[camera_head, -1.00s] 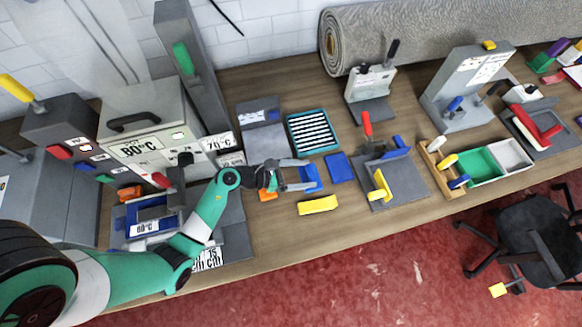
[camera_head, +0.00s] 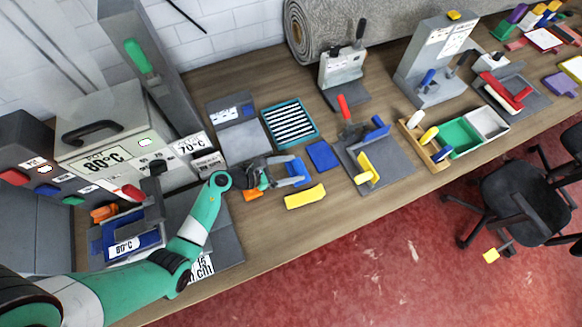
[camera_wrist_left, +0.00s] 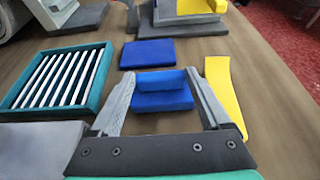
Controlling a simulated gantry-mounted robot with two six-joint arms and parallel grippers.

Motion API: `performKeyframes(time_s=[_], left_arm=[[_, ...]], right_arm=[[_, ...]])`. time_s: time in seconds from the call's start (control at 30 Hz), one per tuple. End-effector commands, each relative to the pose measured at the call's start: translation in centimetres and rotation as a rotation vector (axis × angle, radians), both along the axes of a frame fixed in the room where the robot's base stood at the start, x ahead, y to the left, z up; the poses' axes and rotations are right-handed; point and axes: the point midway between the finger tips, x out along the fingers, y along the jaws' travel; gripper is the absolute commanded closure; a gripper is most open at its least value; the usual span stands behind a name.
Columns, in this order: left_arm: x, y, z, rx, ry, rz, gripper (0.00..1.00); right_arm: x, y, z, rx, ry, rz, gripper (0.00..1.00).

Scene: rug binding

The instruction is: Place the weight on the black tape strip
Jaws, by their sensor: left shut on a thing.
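My left gripper (camera_head: 299,170) is shut on a blue stepped block (camera_head: 293,173). In the left wrist view the block (camera_wrist_left: 162,101) sits between the two grey fingers, low over or on the wooden table; I cannot tell whether it touches. A flat blue pad (camera_head: 322,155) lies just beyond it, apart from it. A teal-framed tray (camera_head: 268,117) with black and white stripes stands to the left of the pad. I cannot tell which piece is the black tape strip, or whether the blue block is the weight. My right gripper is not in view.
A yellow strip (camera_head: 305,197) lies close to the gripper's right finger in the wrist view. A grey plate with a yellow handle (camera_head: 367,170) stands to the right. A green and white tray (camera_head: 461,136) is farther right.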

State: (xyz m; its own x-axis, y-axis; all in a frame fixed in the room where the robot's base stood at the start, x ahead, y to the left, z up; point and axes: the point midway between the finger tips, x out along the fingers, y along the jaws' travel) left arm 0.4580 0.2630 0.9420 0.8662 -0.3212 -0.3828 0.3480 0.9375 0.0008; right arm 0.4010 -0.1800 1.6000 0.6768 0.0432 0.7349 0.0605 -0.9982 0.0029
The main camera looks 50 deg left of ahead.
Motion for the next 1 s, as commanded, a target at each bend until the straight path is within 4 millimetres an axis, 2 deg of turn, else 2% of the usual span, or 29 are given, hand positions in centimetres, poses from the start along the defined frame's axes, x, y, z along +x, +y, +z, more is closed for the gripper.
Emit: performKeyframes(time_s=[0.03, 0.07, 0.17, 0.6, 0.77, 1.0], left_arm=[[0.1, 0.0, 0.0, -0.001, -0.006, 0.001, 1.00], [0.0, 0.0, -0.3, -0.001, 0.000, 0.000, 0.18], [0.0, 0.0, -0.2, 0.000, 0.001, 0.000, 0.00], [-0.3, 0.1, 0.3, 0.000, 0.001, 0.001, 0.00], [-2.8, 1.1, 1.5, -0.001, 0.002, 0.006, 0.00], [-7.8, 3.0, 3.8, -0.002, 0.001, 0.006, 0.00]], right_arm=[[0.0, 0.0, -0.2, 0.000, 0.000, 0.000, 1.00], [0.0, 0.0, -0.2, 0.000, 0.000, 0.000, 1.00], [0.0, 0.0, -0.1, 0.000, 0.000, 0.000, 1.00], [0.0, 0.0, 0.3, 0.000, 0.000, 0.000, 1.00], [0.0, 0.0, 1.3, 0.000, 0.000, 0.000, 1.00], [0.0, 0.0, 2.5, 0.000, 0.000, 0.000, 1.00]])
